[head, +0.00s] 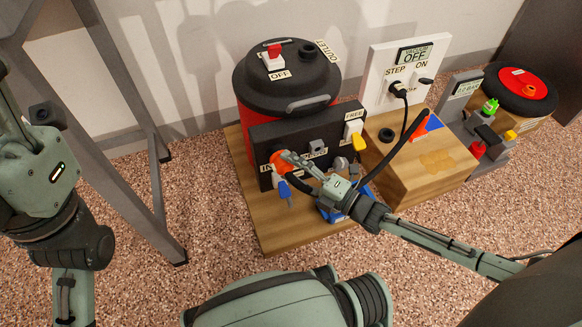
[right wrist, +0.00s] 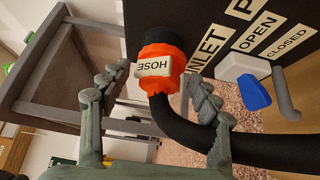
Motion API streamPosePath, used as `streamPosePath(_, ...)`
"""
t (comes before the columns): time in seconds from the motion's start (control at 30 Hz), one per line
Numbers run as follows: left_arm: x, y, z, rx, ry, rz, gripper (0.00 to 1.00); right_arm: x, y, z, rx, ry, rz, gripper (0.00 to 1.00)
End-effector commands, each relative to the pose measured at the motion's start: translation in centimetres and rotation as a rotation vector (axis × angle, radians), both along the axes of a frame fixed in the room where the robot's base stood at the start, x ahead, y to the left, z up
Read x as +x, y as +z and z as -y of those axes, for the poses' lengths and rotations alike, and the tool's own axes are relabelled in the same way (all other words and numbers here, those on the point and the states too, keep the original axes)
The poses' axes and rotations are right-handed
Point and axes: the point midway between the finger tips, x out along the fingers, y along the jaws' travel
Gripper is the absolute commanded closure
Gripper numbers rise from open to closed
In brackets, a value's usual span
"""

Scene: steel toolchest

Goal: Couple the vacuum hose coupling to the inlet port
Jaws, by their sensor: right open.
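The orange hose coupling (head: 278,160) with its black hose is at the INLET end of the dark panel (head: 262,135) on the red and black vacuum drum (head: 285,75). In the right wrist view the coupling (right wrist: 165,62) carries a HOSE label and meets a black collar, the inlet port (right wrist: 160,36), at the panel. How firmly it is seated cannot be told. My right gripper (head: 292,166) is open, its fingers (right wrist: 150,100) apart on either side of the coupling and hose. The blue lever (right wrist: 253,92) sits beside the OPEN and CLOSED labels.
A yellow-tipped FREE lever (head: 356,141) is at the panel's right. A wooden box (head: 430,165) and white STEP/ON board (head: 380,65) with a plugged cable stand to the right. A grey metal frame (head: 150,200) stands at left. Speckled floor is open in front.

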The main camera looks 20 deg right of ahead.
Motion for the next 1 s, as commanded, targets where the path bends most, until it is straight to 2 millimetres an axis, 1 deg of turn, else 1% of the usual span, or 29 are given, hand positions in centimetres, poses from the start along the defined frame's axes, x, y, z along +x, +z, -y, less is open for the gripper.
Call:
streamPosePath(0.17, 0.0, 0.1, 0.0, -0.001, 0.000, 0.005, 0.60, -0.7, -0.1, 0.5, -0.001, 0.000, -0.002, 0.38)
streamPosePath(0.27, 0.0, 0.1, 0.0, -0.001, -0.001, 0.006, 0.60, -2.0, -0.2, 1.5, -0.004, -0.001, -0.003, 0.38)
streamPosePath(0.5, 0.0, 0.2, 0.0, 0.000, 0.000, 0.007, 0.60, -6.2, -0.3, 4.5, -0.002, -0.001, -0.005, 0.38)
streamPosePath(0.6, 0.0, 0.2, 0.0, 0.000, 0.000, 0.007, 0.60, -7.7, -0.2, 5.6, -0.002, 0.000, -0.004, 0.38)
streamPosePath(0.7, 0.0, 0.2, 0.0, 0.000, 0.000, 0.007, 0.60, -8.7, -0.2, 6.4, 0.000, -0.001, -0.002, 0.38)
streamPosePath(0.8, 0.0, 0.2, 0.0, 0.000, 0.000, 0.007, 0.60, -9.4, -0.2, 6.9, 0.000, 0.000, -0.002, 0.38)
streamPosePath(1.0, 0.0, 0.2, 0.0, 0.000, 0.000, 0.007, 0.60, -9.7, -0.1, 7.2, 0.001, 0.000, 0.001, 0.38)
